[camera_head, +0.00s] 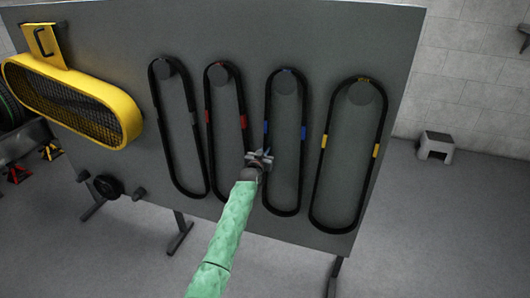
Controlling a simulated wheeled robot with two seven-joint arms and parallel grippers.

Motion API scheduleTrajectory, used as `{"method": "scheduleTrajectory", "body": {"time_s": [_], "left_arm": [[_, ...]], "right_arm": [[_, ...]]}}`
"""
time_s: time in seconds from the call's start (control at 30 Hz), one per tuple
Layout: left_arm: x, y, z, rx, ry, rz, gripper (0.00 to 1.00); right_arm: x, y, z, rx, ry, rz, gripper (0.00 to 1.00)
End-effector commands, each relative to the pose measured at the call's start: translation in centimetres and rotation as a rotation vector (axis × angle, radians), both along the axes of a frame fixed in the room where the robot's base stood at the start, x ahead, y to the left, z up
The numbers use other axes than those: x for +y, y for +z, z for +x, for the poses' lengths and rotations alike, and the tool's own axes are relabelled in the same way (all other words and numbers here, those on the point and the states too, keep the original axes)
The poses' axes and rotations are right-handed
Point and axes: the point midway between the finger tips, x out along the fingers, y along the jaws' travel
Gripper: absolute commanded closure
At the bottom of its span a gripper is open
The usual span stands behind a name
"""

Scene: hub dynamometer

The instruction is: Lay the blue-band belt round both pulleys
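The blue-band belt (303,165) is a long black loop with blue bands on both strands. It hangs from a peg on the grey board (235,35), third from the left among the hanging belts. My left gripper (260,155), on the green-sleeved arm, is in front of the board and overlaps the belt's left strand below its blue band. I cannot tell whether it touches the strand or whether its small grey fingers are open. My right gripper is not in view. I cannot make out the two pulleys in this view.
A plain dark belt (159,115) and a red-band belt (241,95) hang to the left; a yellow-band belt (384,115) hangs to the right. A yellow mesh guard (125,110) and a dark wheel (108,186) are further left. A grey step stool (435,146) stands behind.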

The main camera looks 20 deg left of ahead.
Motion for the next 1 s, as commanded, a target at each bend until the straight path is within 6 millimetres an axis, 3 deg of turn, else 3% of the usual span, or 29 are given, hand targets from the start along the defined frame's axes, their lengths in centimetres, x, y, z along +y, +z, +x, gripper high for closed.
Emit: {"method": "scheduleTrajectory", "body": {"time_s": [0.6,1.0], "left_arm": [[0.0,1.7,0.0,-0.002,0.000,0.000,1.00],[0.0,1.8,-0.2,-0.001,0.000,0.000,1.00]], "right_arm": [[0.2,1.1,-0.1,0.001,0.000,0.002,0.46],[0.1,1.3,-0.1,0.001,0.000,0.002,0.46]]}}
